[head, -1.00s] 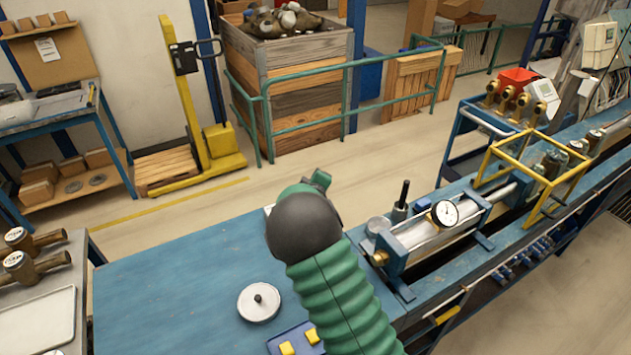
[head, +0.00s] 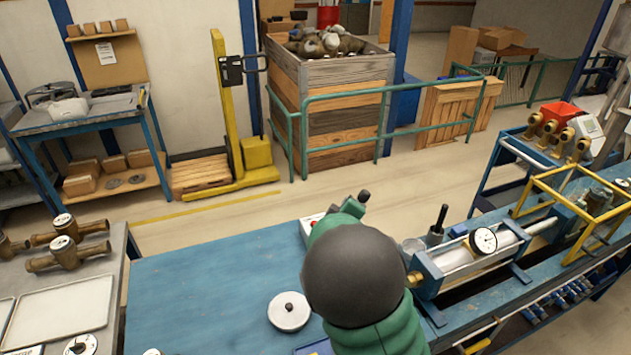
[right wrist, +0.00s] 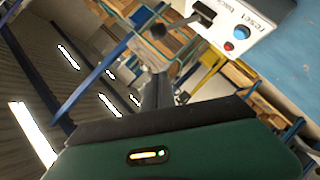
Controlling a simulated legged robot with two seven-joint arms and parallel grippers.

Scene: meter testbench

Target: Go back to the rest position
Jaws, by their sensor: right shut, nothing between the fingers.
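My right arm comes up from the bottom of the head view, with a green sleeve and a large dark rounded joint. My right gripper (head: 358,203) shows just beyond that joint, over the far edge of the blue bench (head: 200,290). In the right wrist view its dark fingers (right wrist: 157,85) are together with nothing between them. A white control box (head: 310,226) is partly hidden behind the arm. My left gripper is not in view.
A clamp rig with a dial gauge (head: 483,240) and a yellow frame (head: 570,200) stand at right. Brass meters (head: 68,252) lie on the grey table at left. The bench's left part is clear.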

